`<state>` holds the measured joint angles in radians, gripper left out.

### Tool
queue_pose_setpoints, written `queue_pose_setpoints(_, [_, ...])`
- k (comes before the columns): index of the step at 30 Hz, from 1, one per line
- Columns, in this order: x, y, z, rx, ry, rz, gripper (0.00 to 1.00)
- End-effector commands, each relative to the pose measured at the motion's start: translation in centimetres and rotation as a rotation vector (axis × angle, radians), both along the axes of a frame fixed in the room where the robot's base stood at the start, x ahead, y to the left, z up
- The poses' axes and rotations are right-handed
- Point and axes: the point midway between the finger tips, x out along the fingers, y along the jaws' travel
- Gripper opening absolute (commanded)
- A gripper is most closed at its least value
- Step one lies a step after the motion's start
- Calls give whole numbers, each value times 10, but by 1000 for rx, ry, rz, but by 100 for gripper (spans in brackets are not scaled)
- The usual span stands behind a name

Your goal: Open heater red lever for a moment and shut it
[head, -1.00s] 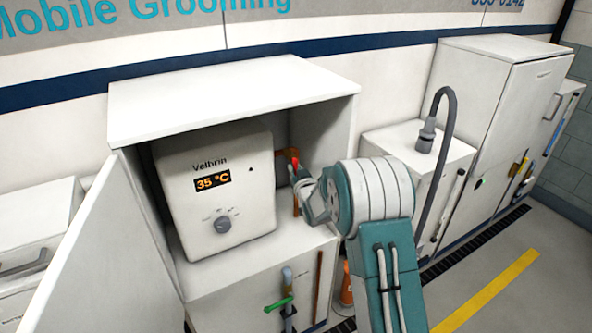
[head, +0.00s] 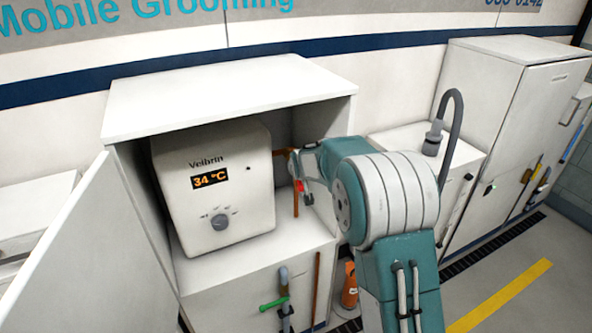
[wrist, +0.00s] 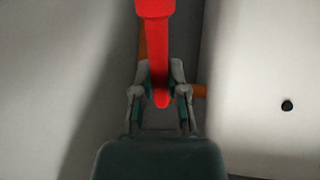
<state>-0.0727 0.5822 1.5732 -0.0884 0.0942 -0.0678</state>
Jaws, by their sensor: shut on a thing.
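The heater (head: 212,180) is a white box inside an open cabinet, and its display reads 34 °C. The red lever (head: 300,186) shows as a small red patch beside the heater's right side, at the copper pipe (head: 296,203). In the wrist view the red lever (wrist: 158,50) runs down from the top edge, and its lower end lies between the fingertips of my gripper (wrist: 160,88). My gripper (head: 298,172) is shut on the lever in the head view too, though my arm hides part of it.
The cabinet (head: 230,92) has its door (head: 75,245) swung open at the left. A green-handled valve (head: 274,304) and an orange cylinder (head: 349,288) are below. A white unit with a grey hose (head: 455,130) stands right of my arm.

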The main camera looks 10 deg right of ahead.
Motion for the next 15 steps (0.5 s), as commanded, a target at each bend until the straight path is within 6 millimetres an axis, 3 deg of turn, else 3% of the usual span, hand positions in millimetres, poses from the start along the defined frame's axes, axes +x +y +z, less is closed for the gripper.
queue_pose_setpoints(15, [0, -2, 13, -105, 317, 0, 0])
